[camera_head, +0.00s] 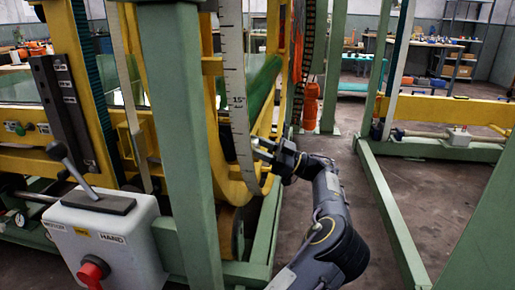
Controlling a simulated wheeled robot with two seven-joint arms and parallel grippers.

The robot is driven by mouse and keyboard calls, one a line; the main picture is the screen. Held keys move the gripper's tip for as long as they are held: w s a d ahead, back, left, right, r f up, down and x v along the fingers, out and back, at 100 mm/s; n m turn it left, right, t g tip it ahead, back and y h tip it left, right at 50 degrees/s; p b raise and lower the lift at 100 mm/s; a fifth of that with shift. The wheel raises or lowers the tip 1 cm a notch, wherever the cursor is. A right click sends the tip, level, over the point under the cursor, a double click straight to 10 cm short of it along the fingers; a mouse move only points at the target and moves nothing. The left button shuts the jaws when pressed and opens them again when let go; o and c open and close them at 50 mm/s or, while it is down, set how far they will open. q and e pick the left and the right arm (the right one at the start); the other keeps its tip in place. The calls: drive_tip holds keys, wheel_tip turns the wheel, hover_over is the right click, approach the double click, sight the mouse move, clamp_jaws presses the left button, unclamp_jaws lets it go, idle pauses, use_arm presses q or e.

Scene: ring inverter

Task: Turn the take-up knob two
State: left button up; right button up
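A red knob (93,271) sits on the front of a pale grey control box (135,245) at the lower left. I cannot tell whether this red knob is the take-up knob; no such label is readable. My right gripper (259,149) is beside the lower part of a curved white scale strip (235,90), well to the right of the box. Its two fingers look slightly apart, with nothing visible between them; contact with the strip is unclear. My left gripper is out of view.
A green post (180,120) stands between the box and my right gripper. Yellow ring framing (85,70) fills the left. Green floor rails (395,225) run at the right, with open floor (440,200) beyond. Workbenches and shelves stand at the back.

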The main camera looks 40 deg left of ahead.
use_arm(q)
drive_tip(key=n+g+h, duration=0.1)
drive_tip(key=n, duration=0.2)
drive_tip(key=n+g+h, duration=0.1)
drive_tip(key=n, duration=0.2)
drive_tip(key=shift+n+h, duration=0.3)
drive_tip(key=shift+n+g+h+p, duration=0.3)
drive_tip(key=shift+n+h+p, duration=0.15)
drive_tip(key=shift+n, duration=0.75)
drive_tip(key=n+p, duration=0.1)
drive_tip(key=p, duration=0.1)
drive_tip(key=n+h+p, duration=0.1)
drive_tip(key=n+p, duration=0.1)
drive_tip(key=p, duration=0.1)
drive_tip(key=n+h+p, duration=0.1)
drive_tip(key=p, duration=0.1)
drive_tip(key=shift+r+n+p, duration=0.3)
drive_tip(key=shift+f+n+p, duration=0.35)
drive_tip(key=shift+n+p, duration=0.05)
drive_tip(key=shift+p, duration=0.4)
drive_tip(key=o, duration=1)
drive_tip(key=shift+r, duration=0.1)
